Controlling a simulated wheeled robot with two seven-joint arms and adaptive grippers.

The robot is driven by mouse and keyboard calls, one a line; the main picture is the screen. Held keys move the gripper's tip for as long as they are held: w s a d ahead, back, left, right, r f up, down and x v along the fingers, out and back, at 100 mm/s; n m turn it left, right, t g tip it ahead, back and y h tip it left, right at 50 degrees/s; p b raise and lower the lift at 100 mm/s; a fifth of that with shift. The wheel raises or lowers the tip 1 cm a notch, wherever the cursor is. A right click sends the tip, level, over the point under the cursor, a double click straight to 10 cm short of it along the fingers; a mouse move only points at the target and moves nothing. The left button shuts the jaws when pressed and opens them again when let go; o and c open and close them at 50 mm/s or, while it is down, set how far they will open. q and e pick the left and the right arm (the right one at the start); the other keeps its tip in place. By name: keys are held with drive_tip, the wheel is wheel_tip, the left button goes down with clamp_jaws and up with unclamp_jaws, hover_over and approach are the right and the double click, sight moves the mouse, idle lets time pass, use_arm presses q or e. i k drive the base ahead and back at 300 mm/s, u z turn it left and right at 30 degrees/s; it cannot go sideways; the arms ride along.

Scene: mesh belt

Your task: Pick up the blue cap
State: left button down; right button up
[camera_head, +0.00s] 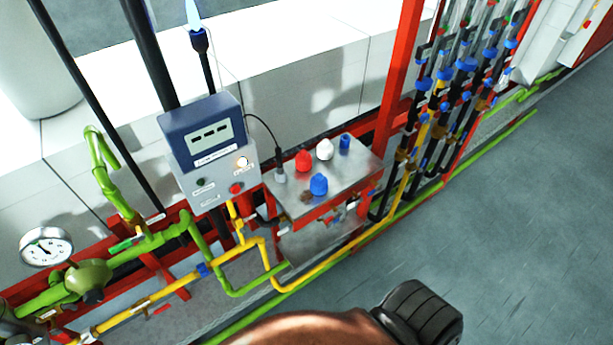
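Two blue objects stand on a small metal shelf (345,182) in the middle of the view. One is a rounded blue cap (319,184) near the shelf's front. The other is a smaller, upright blue cylinder (344,142) near the back right. I cannot tell for certain which of them the task names. A red cap (303,161) and a white cap (325,149) stand behind the front blue cap. A small brown piece (306,197) lies just left of the front blue cap. Neither of my grippers is in view.
A blue and grey control box (204,140) stands left of the shelf, its black cable reaching the shelf's left end. Yellow pipes (345,252) and green pipes run in front and below. A red post (400,70) and vertical pipes stand right. Grey floor (510,220) is open.

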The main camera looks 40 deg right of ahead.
sight(319, 183)
drive_tip(key=z, duration=0.35)
drive_tip(key=i, duration=0.4)
drive_tip(key=z, duration=0.5)
